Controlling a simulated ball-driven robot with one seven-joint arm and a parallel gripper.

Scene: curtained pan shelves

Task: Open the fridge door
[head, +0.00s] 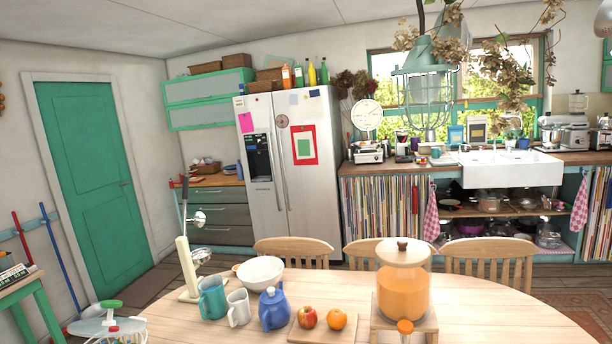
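The fridge (262,190) is a tall silver two-door unit against the back wall, left of the middle in the head view. Both doors look shut. Two long vertical handles (279,170) run side by side near the centre seam. The left door has a dark dispenser panel (259,157) and a pink paper. The right door carries a red-framed picture (304,145). My gripper is not in view.
A wooden table (480,320) with chairs stands between me and the fridge, holding an orange drink dispenser (404,285), a bowl, jugs and fruit. A curtained counter (380,207) adjoins the fridge on the right, drawers (222,210) on the left. Floor shows near the green door (95,180).

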